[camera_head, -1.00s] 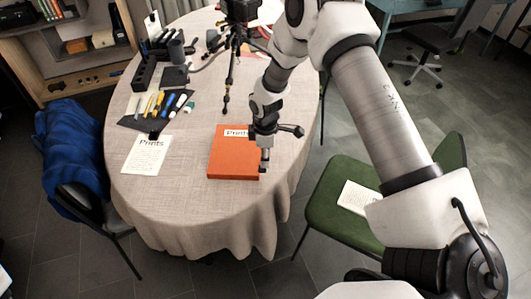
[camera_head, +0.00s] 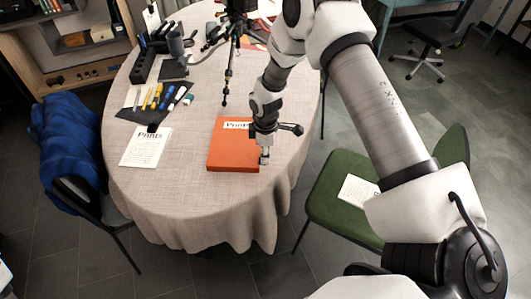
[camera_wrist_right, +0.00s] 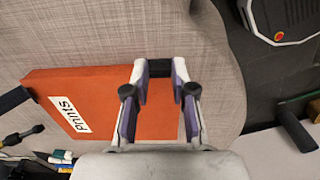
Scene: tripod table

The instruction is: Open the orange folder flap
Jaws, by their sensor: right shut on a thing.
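The orange folder (camera_head: 230,152) lies closed and flat on the table, with a white "Prints" label partly hidden by my right arm. In the right wrist view the folder (camera_wrist_right: 90,90) reaches in from the left. My right gripper (camera_head: 264,157) is at the folder's right edge, near its front corner, and is shut on the flap there. In the right wrist view its two purple-padded fingers (camera_wrist_right: 160,72) straddle that edge. My left gripper is not in view.
A round cloth-covered table (camera_head: 180,205) holds a "Prints" sheet (camera_head: 146,147), a dark mat with pens (camera_head: 150,105) and a black tripod (camera_head: 229,75) behind the folder. A green chair (camera_head: 325,205) stands right. The cloth in front of the folder is clear.

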